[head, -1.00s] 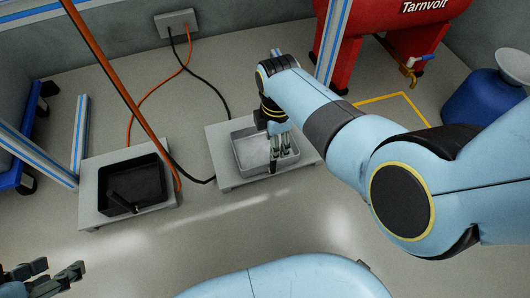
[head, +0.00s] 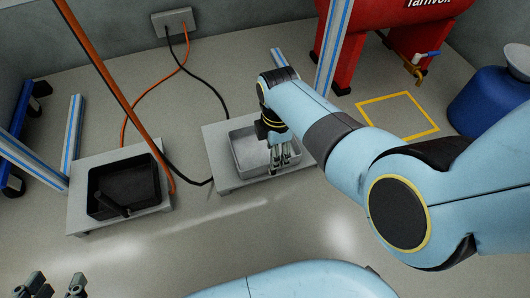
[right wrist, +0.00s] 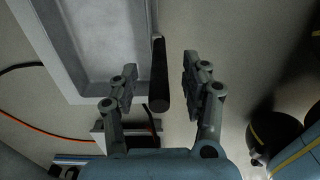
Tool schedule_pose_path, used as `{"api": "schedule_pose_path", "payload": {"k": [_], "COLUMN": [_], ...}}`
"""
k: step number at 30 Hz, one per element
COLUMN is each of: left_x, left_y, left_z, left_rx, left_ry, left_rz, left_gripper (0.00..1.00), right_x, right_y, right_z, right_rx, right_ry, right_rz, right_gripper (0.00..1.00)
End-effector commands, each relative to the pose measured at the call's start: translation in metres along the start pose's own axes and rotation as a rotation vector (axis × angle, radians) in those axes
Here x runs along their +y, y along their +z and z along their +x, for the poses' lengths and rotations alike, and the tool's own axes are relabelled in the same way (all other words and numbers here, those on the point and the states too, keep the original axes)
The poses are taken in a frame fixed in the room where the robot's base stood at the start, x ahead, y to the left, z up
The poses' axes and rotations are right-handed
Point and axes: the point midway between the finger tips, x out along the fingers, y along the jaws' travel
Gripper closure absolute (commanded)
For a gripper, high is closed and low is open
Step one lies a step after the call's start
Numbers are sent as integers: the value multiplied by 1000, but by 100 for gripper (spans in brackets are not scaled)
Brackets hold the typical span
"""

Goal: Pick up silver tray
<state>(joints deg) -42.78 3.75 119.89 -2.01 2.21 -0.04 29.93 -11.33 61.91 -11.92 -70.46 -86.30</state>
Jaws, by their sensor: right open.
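My right gripper (head: 279,157) is over the tray's right part in the head view and hides the handle there. In the right wrist view its open fingers (right wrist: 158,90) stand on either side of the handle, with gaps. My left gripper (head: 56,284) is open and empty at the lower left, partly cut off.
A black tray (head: 124,186) with a handle sits on a second platform (head: 80,215) at left. A red tank (head: 385,40) and a blue container (head: 482,100) stand behind. Floor in front is clear.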

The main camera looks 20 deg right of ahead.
Motion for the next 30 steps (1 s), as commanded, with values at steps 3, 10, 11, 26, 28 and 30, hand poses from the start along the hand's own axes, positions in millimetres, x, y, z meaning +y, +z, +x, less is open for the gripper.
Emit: {"api": "schedule_pose_path", "payload": {"k": [3,10,11,26,28,30], "left_x": [1,1,1,1,1,1], "left_y": [3,1,1,2,2,2], "left_z": [-2,-3,-3,-2,-2,-2], "left_rx": [24,30,29,27,27,27], "left_ry": [1,1,1,1,1,1], "left_rz": [1,1,1,2,2,2], "left_gripper": [60,60,60,60,60,60], "right_x": [0,1,1,0,0,1], "right_y": [0,0,0,0,0,0], "right_z": [3,2,2,2,2,2], "right_rx": [0,0,0,0,0,0], "right_ry": [1,2,2,1,1,2], "right_rz": [0,0,0,0,0,0], "right_gripper": [53,53,55,100,100,100]}}
